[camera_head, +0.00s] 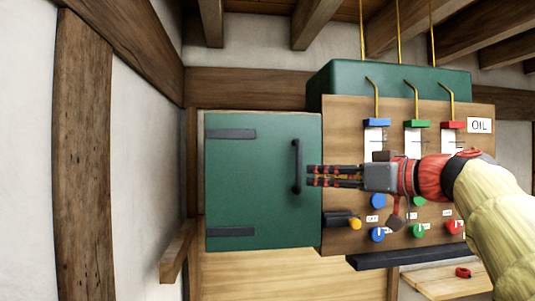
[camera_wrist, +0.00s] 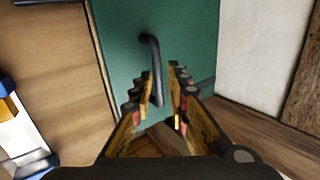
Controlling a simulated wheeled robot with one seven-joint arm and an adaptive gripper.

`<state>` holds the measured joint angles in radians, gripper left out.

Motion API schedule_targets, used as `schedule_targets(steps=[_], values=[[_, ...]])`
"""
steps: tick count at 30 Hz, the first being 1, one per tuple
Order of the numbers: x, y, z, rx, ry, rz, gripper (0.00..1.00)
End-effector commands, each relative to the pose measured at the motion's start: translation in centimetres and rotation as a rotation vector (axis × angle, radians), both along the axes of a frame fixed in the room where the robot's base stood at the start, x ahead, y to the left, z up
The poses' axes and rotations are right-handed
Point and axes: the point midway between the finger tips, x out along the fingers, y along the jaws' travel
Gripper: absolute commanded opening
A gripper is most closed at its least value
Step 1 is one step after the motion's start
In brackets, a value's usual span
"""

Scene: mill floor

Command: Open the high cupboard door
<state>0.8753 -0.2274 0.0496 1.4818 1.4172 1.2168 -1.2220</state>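The green cupboard door (camera_head: 250,190) is left of the wooden panel in the head view, with two dark hinge straps on its left side. It looks shut. Its dark upright bar handle (camera_head: 297,166) is near the right edge. My gripper (camera_head: 310,175) points left, its fingertips just right of the handle and level with its lower half. In the wrist view the door (camera_wrist: 190,35) lies ahead, and the handle (camera_wrist: 153,60) shows between the two spread fingers (camera_wrist: 162,68). The gripper is open and holds nothing. I cannot tell whether the fingers touch the handle.
The wooden panel (camera_head: 345,112) right of the door carries coloured levers, knobs and an OIL label (camera_head: 479,125). A dark cylinder with a yellow end (camera_head: 343,221) juts out below my gripper. A timber-framed wall (camera_head: 84,150) stands at left. A red ring (camera_head: 463,272) lies lower right.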

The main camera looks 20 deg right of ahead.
Motion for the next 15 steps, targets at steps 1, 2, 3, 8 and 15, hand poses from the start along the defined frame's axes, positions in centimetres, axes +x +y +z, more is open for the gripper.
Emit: schedule_targets(steps=[1,2,3,8,15], values=[[-0.1,-0.9,1.5,-0.010,-0.026,-0.005,0.17],[-0.2,-1.1,1.9,-0.014,-0.038,-0.005,0.17],[-0.2,-1.2,2.4,-0.020,-0.050,-0.004,0.17],[0.9,-0.8,2.7,-0.023,-0.059,-0.001,0.17],[4.3,0.3,2.7,-0.023,-0.057,0.000,0.17]])
